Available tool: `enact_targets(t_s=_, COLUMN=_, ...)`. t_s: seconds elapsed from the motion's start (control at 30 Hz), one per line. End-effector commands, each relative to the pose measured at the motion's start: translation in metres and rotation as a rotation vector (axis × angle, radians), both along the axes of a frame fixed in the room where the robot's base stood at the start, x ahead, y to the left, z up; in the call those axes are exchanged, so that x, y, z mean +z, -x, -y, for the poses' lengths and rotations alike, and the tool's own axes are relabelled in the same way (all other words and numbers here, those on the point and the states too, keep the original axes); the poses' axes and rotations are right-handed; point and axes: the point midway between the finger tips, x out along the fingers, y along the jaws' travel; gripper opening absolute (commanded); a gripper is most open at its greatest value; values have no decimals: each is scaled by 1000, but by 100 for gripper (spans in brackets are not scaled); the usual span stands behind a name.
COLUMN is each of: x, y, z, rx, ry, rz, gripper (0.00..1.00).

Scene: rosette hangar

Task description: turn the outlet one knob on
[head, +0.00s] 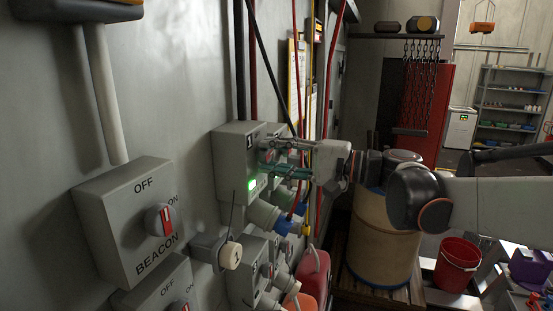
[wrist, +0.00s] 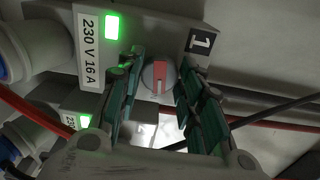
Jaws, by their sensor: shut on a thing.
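The outlet one box (head: 228,155) is grey, is marked 1 and hangs on the wall left of centre in the head view, with a lit green lamp (head: 252,184). In the wrist view the box (wrist: 150,20) shows a "230 V 16 A" label and the lamp (wrist: 112,26). Its round grey knob (wrist: 147,80) has a red bar, upright in that view. My gripper (wrist: 158,84) has one green-padded finger on each side of the knob and is shut on it. In the head view my gripper (head: 278,157) hides the knob.
A BEACON switch box (head: 128,215) with OFF and ON marks is nearer on the left wall. Cables hang close to the gripper. A drum (head: 383,240) and a red bucket (head: 457,265) stand to the right.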

Motion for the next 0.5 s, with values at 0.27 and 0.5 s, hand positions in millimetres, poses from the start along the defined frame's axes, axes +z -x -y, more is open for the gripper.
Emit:
enact_targets(t_s=0.27, x=-1, y=0, z=0, rx=-1, ry=-43, rz=-122, gripper=10)
enact_targets(t_s=0.5, x=0, y=0, z=0, rx=-1, ry=-57, rz=-161, gripper=10)
